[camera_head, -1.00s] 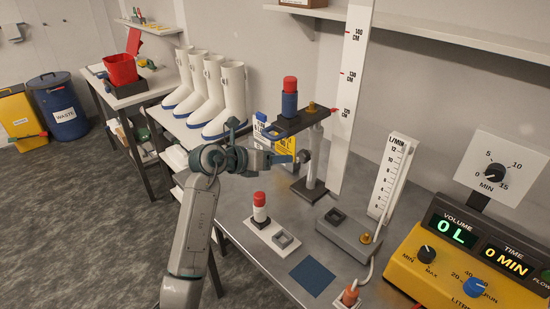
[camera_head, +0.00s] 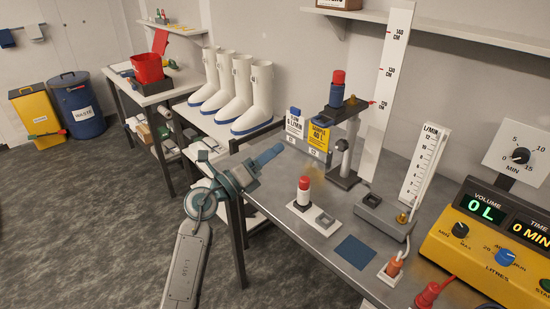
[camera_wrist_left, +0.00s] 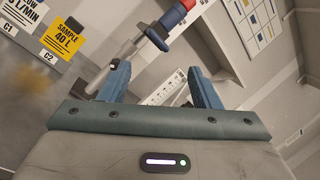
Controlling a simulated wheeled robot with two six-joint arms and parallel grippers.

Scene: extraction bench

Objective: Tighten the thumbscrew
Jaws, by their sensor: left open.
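The stand (camera_head: 345,178) is an upright metal post on a dark base. A dark round knob (camera_head: 342,145), which looks like the thumbscrew, sits on the post below the arm. A brass knob (camera_head: 351,99) also shows on top of the arm, beside a blue, red-capped cylinder (camera_head: 337,88). My left gripper (camera_head: 274,152) is open and empty, left of the stand and apart from it, pointing toward it. In the left wrist view, the blue fingers (camera_wrist_left: 158,70) are spread. The stand's tilted post (camera_wrist_left: 128,48) and dark knob (camera_wrist_left: 115,63) show beyond the left finger. My right gripper is not seen.
A white plate with a red-capped cylinder (camera_head: 303,190), a grey block (camera_head: 384,215) and a yellow meter box (camera_head: 480,235) occupy the bench.

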